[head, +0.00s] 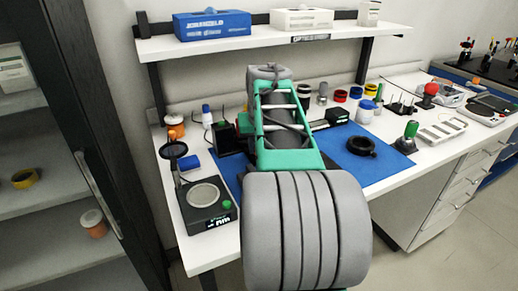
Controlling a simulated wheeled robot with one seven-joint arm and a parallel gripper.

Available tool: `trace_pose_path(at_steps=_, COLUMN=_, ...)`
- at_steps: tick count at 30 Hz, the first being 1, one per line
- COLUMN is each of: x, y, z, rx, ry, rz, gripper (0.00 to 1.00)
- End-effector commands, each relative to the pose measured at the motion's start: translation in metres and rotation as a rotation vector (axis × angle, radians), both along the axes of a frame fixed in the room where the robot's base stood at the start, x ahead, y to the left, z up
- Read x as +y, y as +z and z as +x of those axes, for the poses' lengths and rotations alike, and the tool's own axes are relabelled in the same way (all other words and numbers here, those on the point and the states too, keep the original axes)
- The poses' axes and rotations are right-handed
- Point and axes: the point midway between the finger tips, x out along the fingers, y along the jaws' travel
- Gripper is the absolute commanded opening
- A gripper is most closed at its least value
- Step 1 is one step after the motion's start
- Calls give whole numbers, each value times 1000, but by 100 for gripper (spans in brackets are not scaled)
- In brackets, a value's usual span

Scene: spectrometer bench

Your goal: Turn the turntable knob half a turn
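My arm, grey and ribbed near the camera with a teal frame farther on, reaches over the middle of the bench in the head view. My gripper cannot be made out. I cannot pick out a part that is surely the turntable knob; it may be hidden behind my arm. A black ring (360,147) lies on the blue mat (384,172) to the right of the arm.
At the left front stands a black device with a round plate (205,194), a green knob (228,205) and a magnifier (174,149). A green-handled tool (409,134) stands at right. A shelf (345,35) overhangs the bench's back. An open cabinet (40,210) is at left.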

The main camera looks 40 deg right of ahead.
Motion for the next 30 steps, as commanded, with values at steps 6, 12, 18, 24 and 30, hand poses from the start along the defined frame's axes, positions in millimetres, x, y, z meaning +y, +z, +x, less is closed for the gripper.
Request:
trace_pose_path(at_steps=6, x=3, y=2, z=2, rx=0, ry=-200, rz=0, gripper=0)
trace_pose_path(at_steps=12, x=4, y=4, z=4, rx=2, ry=-391, rz=1, gripper=0)
trace_pose_path(at_steps=18, x=4, y=5, z=5, rx=1, ry=-581, rz=-1, gripper=0)
trace_pose_path(at_steps=24, x=4, y=5, z=6, rx=1, ry=-772, rz=-1, gripper=0)
trace_pose_path(at_steps=30, x=4, y=5, z=8, rx=1, ry=-963, rz=-2, gripper=0)
